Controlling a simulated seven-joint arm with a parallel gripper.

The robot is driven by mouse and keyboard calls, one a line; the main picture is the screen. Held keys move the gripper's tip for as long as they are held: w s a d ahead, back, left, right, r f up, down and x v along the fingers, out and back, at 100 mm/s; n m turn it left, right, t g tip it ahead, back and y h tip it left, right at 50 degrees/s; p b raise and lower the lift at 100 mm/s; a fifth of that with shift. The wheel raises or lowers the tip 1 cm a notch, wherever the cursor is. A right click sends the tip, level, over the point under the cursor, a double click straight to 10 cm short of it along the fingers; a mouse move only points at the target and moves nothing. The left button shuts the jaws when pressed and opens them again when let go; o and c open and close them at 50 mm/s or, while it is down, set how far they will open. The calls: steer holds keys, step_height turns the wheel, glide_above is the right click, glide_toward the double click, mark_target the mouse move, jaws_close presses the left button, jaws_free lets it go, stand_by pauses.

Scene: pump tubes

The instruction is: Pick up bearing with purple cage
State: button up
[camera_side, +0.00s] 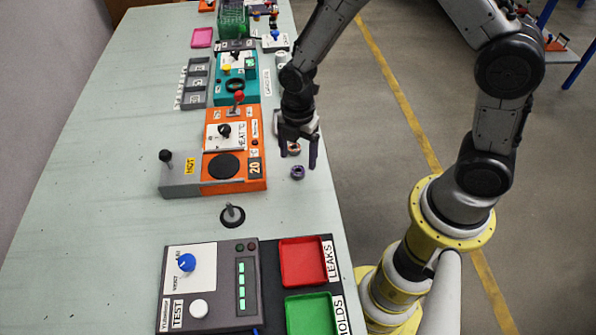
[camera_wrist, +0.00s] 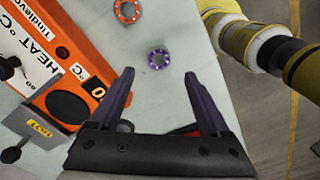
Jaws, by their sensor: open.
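The bearing with the purple cage (camera_side: 298,172) lies flat on the table near its right edge. It also shows in the wrist view (camera_wrist: 158,58), ahead of the fingertips and roughly centred between them. A second bearing with an orange cage (camera_side: 293,149) lies just beyond it, partly behind a finger in the side view; in the wrist view (camera_wrist: 127,11) it is at the top. My gripper (camera_side: 297,158) points down above the bearings, and its two dark fingers are spread with nothing between them (camera_wrist: 158,76).
An orange heater unit (camera_side: 258,140) with a black round plate (camera_side: 224,166) stands to the left. A grey test box (camera_side: 212,285), a red tray (camera_side: 303,261) and a green tray (camera_side: 310,314) are at the near end. Bare table lies around the purple bearing.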

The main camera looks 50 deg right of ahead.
mark_target(298, 167)
steer(key=shift+w+d+f, duration=0.1)
steer(key=shift+w+f, duration=0.05)
steer(key=shift+f, duration=2.5)
jaws_close()
